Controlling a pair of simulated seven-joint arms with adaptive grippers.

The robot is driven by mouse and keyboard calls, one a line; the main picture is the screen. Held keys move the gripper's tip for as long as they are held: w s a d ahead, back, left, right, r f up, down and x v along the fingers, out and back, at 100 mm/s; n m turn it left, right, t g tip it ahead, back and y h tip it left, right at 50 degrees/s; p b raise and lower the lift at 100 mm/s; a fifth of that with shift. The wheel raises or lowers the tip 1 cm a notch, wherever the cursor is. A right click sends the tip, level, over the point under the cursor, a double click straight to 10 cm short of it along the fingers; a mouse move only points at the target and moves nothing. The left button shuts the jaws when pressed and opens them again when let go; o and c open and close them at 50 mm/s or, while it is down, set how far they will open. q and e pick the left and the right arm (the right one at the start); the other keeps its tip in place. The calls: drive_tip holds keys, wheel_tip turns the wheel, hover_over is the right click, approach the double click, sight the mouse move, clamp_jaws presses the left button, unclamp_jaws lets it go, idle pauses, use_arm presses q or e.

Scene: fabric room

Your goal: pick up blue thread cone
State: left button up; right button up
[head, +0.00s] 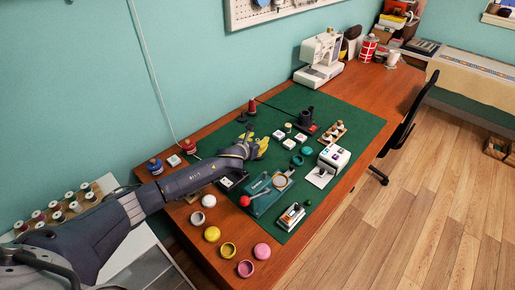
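My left arm reaches in from the left over the table. My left gripper (262,148), with yellow fingers, is over the green mat, well to the right of the blue cone. Its fingers look spread apart, with nothing seen between them. My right gripper is not in view.
The green cutting mat (345,120) holds small white boxes, a teal tray (265,203) and a white device (334,158). Coloured round pieces lie at the front left. A sewing machine (320,58) stands behind.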

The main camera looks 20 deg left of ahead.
use_arm(q)
clamp_jaws()
idle(0.4)
